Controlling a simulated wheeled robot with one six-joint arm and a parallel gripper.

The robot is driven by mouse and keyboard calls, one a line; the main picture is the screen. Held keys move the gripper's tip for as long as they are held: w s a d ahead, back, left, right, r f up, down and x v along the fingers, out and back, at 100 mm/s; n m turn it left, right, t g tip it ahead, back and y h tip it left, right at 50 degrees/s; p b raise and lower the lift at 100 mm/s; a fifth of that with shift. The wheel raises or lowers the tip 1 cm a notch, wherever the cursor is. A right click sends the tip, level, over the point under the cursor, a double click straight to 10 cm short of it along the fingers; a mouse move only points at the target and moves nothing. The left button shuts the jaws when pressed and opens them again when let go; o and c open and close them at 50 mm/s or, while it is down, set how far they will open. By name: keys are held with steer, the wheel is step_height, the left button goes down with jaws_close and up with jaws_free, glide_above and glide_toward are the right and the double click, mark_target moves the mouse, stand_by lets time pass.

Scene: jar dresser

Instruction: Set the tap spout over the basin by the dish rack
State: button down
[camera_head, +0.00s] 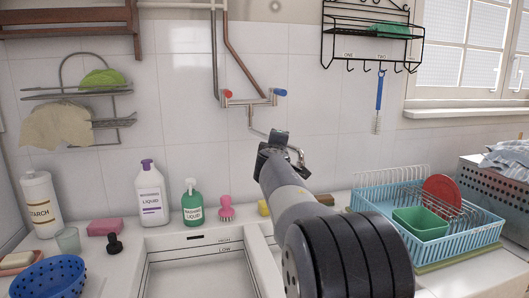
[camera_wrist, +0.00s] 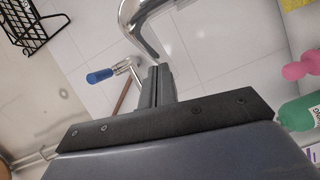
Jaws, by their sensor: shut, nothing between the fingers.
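The wall tap (camera_head: 249,102) has a red knob (camera_head: 227,94) at its left and a blue knob (camera_head: 280,92) at its right. Its chrome spout (camera_head: 251,122) drops from the middle and runs rightward behind my gripper (camera_head: 275,138), with a curved end showing just right of it. In the wrist view the spout (camera_wrist: 138,30) curves close beside the shut, empty fingertips (camera_wrist: 158,72); I cannot tell whether they touch. The left basin (camera_head: 200,272) is in plain view; the basin nearer the rack (camera_head: 263,262) is mostly hidden by my arm. The blue dish rack (camera_head: 470,240) stands at the right.
A black wire shelf (camera_head: 370,42) with a hanging blue brush (camera_head: 378,100) is upper right. Wall space between tap and shelf is clear.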

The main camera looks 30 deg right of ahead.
steer(key=w+d+p, duration=0.1)
steer(key=d, duration=0.6)
steer(key=shift+d, duration=0.15)
stand_by(0.4)
